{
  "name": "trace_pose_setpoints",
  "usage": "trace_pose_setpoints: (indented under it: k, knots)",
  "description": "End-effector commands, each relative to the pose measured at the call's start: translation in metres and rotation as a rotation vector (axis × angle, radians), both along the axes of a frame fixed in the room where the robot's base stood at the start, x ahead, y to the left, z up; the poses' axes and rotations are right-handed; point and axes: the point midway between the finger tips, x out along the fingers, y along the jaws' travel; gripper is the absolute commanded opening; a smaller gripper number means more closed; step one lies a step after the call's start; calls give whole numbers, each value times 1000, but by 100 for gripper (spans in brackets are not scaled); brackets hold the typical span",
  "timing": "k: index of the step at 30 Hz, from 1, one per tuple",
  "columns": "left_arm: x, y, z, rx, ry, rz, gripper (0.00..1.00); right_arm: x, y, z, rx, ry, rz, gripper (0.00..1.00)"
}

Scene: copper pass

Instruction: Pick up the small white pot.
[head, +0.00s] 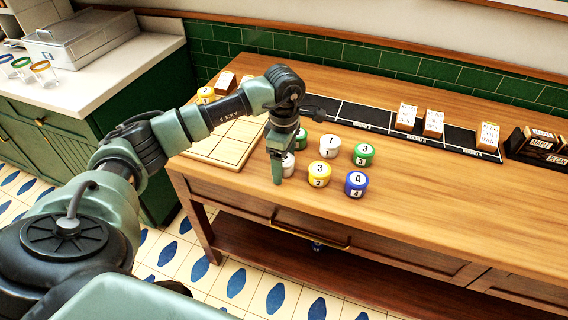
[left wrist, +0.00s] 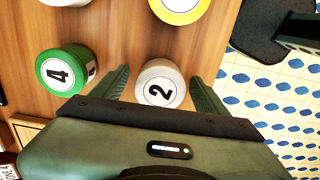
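A small white pot (left wrist: 160,85) with a 2 on its lid stands on the wooden counter. In the left wrist view it sits between the two spread fingers of my left gripper (left wrist: 160,92), with a narrow gap on each side. In the head view my left gripper (head: 280,165) points down over this pot (head: 289,166) and hides most of it. A second white pot (head: 330,146), marked 1, stands to its right, clear of the gripper. My right gripper is in neither view.
Close by stand a yellow pot (head: 319,174), a blue pot (head: 356,184), a green pot (head: 364,154) and another green pot (left wrist: 68,72) marked 4. A gridded wooden board (head: 215,148) lies left. The counter's right front is clear.

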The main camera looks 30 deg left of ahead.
Motion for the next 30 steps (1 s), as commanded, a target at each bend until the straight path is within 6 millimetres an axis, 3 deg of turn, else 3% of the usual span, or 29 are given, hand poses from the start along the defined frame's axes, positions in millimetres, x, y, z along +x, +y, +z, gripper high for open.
trace_pose_setpoints:
  k: [1, 7, 8, 20, 26, 30]
  knots:
    - [0, 0, 0, 0, 0, 0, 61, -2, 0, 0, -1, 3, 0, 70]
    - [0, 0, 0, 0, 0, 0, 5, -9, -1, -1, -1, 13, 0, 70]
    - [0, 0, 1, -1, -1, 0, 2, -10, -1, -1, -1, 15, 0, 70]
    - [1, 0, 11, 0, -3, 0, 2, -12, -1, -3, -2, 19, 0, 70]
    - [2, 0, 45, 0, -7, 1, 2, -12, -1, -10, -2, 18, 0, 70]
    - [2, 0, 84, 0, -8, 0, 2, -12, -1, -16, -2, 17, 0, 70]
